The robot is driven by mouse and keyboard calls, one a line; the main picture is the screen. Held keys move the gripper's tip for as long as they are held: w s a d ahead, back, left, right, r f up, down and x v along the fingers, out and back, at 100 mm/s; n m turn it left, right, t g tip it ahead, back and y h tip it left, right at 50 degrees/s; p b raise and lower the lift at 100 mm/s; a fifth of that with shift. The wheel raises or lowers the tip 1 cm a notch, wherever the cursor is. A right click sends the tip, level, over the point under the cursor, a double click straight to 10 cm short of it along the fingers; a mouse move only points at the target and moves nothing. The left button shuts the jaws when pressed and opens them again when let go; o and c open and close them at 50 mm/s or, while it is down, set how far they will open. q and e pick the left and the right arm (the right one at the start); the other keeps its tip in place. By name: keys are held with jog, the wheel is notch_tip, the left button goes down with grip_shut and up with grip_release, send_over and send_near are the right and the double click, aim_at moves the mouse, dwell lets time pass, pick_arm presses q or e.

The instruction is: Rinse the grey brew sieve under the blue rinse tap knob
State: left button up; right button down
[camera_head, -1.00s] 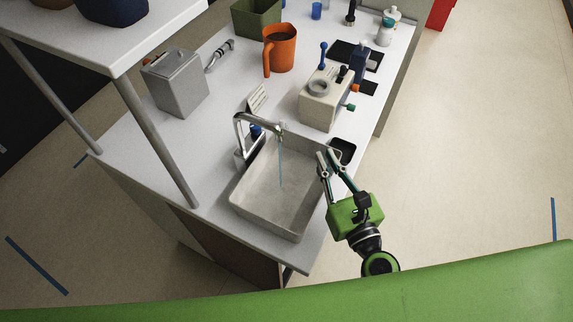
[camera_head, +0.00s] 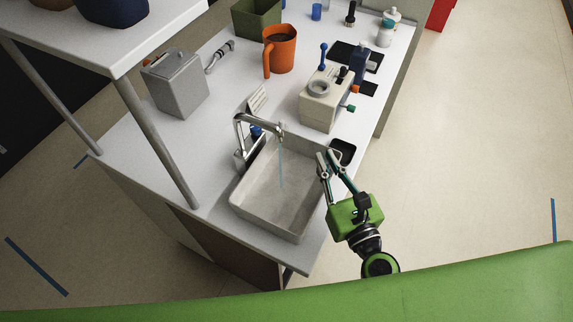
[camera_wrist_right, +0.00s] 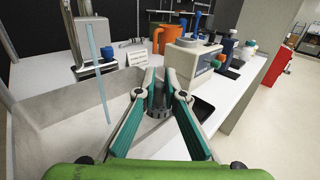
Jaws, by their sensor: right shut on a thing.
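My right gripper (camera_head: 328,157) is at the right rim of the sink, with its fingers closed on a small dark grey piece that looks like the brew sieve (camera_wrist_right: 157,102). The sieve is seen between the fingertips in the right wrist view and is hard to make out in the head view. The chrome tap (camera_head: 258,117) stands at the back left of the sink (camera_head: 240,204), and a water stream (camera_head: 281,165) falls from it. The blue rinse tap knob (camera_head: 257,131) is beside the tap, partly hidden by it. The gripper is to the right of the stream, apart from it. My left gripper is not in view.
A cream coffee machine (camera_head: 318,112) stands behind the sink, with a black tray (camera_head: 343,150) near the counter's right edge. An orange jug (camera_head: 281,50), a grey metal canister (camera_head: 176,82) and a small sign (camera_head: 258,98) stand on the counter. The sink basin looks empty.

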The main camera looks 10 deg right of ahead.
aim_at(328, 163)
notch_tip(328, 163, up, 13)
jog(key=p, duration=1.2)
jog(key=shift+p, duration=0.3)
